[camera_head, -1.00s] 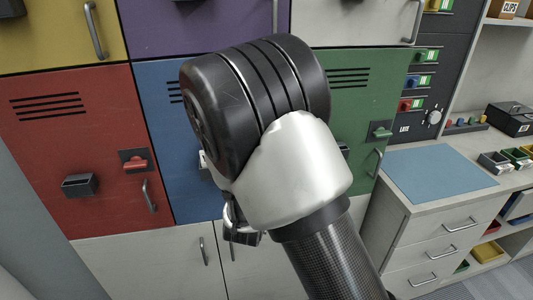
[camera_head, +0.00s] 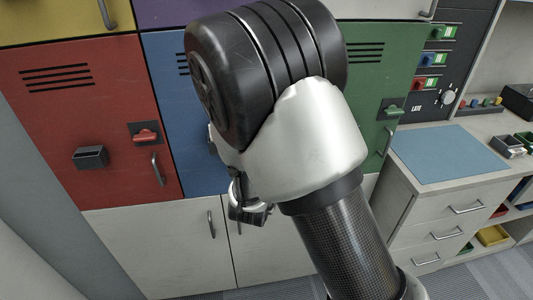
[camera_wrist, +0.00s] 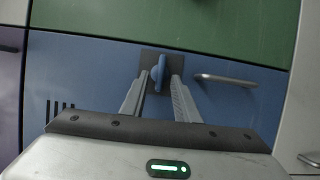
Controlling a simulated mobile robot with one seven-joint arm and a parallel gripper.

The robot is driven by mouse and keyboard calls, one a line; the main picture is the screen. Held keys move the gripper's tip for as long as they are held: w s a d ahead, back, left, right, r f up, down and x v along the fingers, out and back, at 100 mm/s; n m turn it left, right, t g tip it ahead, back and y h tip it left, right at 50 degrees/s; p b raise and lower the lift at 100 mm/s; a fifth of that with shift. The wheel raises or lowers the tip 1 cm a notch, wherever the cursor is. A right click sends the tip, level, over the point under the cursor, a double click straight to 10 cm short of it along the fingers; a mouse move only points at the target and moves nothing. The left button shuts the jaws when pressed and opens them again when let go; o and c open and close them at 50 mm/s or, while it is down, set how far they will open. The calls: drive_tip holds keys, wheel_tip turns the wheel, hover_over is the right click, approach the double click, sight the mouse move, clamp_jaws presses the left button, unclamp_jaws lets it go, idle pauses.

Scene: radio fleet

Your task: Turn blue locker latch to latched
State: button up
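The blue locker (camera_head: 165,60) is mostly hidden behind my own arm in the head view. Its door (camera_wrist: 100,75) fills the middle of the wrist view. The blue latch lever (camera_wrist: 158,73) stands out from a dark square plate (camera_wrist: 149,63). In the wrist view it points roughly up and down the picture. My gripper (camera_wrist: 160,80) is open, with one finger on each side of the lever. A small gap seems to show beside each fingertip; I cannot tell whether either touches. The head view does not show the latch.
The blue door's bar handle (camera_wrist: 225,79) is just right of the fingers in the wrist view. A red locker (camera_head: 90,120) with a red latch (camera_head: 145,135) is to the left, and a green locker (camera_head: 385,80) is to the right. A drawer counter (camera_head: 440,205) stands at right.

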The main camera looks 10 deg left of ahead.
drive_tip(key=s+a, duration=0.1)
drive_tip(key=s, duration=1.4)
drive_tip(key=shift+s+a+p, duration=0.25)
drive_tip(key=shift+a+p, duration=0.1)
